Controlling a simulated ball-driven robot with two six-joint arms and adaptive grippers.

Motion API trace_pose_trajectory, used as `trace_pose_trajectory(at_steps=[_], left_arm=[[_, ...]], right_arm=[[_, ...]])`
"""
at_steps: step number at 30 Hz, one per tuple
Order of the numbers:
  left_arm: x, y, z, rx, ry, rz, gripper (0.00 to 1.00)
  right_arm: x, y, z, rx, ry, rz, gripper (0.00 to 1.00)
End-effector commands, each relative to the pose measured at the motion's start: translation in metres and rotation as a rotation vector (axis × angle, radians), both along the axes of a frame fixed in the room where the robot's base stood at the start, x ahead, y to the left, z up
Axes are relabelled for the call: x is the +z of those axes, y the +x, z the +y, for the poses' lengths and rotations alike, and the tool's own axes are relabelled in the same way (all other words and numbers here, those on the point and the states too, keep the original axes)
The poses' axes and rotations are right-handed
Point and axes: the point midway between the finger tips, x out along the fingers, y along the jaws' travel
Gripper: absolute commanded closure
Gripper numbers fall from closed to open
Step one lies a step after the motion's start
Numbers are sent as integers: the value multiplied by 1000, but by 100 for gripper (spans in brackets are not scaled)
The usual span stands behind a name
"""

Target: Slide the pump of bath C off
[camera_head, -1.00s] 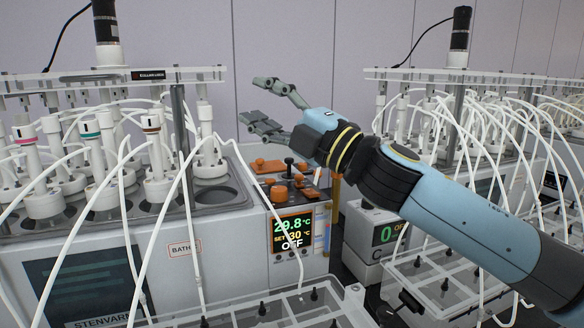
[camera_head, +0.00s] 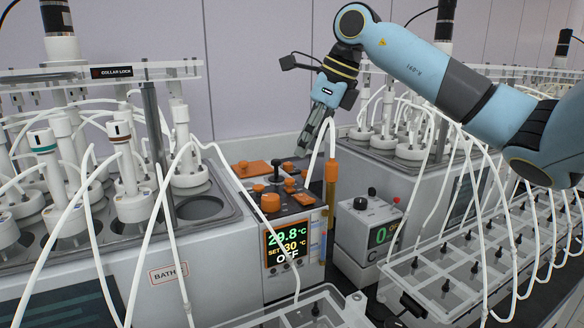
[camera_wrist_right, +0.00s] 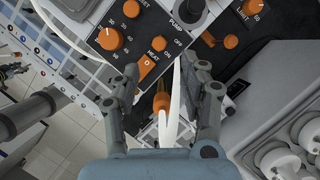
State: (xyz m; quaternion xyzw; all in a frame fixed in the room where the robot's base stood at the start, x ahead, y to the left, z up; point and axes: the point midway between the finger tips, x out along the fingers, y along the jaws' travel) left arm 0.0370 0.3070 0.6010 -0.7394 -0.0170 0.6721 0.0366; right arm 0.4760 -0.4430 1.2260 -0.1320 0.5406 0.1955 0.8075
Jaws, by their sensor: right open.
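The bath's control panel (camera_head: 275,190) carries orange knobs and, near its back, a black pump lever (camera_head: 276,170). In the right wrist view a round black knob (camera_wrist_right: 189,11) stands beside the word PUMP, with ON and OFF printed near it. The display (camera_head: 288,243) below reads 29.8 °C, SET 30 °C, OFF. My right gripper (camera_head: 312,148) is open and points down over the back right of the panel, apart from the lever. In the wrist view its fingers (camera_wrist_right: 160,75) straddle a white tube (camera_wrist_right: 175,105). My left gripper is out of view.
A tube hides the letter on the BATH label (camera_head: 169,273). An orange-topped glass cylinder (camera_head: 331,190) stands close right of the panel. White tubes arch in front of the bath. A small box (camera_head: 372,235) marked C stands to the right, beside a clear compartmented tray (camera_head: 425,265).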

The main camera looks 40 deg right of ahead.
Motion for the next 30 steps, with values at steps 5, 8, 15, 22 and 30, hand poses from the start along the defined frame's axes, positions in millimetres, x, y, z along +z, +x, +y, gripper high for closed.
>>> trace_pose_trajectory(at_steps=[5, 8, 15, 22, 30], left_arm=[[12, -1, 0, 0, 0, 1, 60], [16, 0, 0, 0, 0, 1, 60], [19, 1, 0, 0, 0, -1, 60], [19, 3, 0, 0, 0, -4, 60], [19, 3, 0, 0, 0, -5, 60]], right_arm=[[-33, 12, 9, 0, 7, 1, 57], [-48, 18, 11, 0, 7, 1, 57], [-66, 24, 14, 1, 3, -1, 57], [-67, 25, 14, 2, 2, -1, 57], [-67, 25, 14, 2, 2, -1, 89]])
